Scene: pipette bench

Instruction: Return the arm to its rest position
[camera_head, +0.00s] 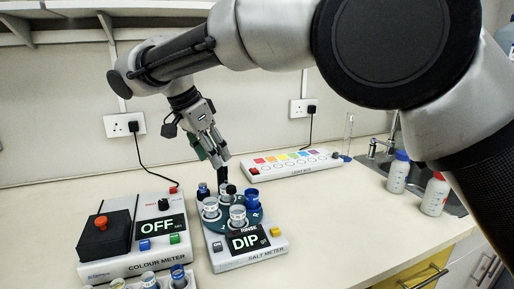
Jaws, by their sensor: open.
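My arm reaches in from the upper right and bends down over the bench. My gripper (218,158) is at its end, pointing down above the back of the salt meter (246,258). Its jaws are open. A dark upright piece (223,176) stands just below the fingertips, among the cups on the salt meter. I cannot tell whether the fingers touch it. The salt meter's display reads DIP.
The colour meter (112,265), reading OFF, stands left of the salt meter. A rack of small vials (150,280) is at the front edge. A light box (290,163) lies behind. Two bottles (398,172) stand by the sink (455,203) at right. Bench at front right is clear.

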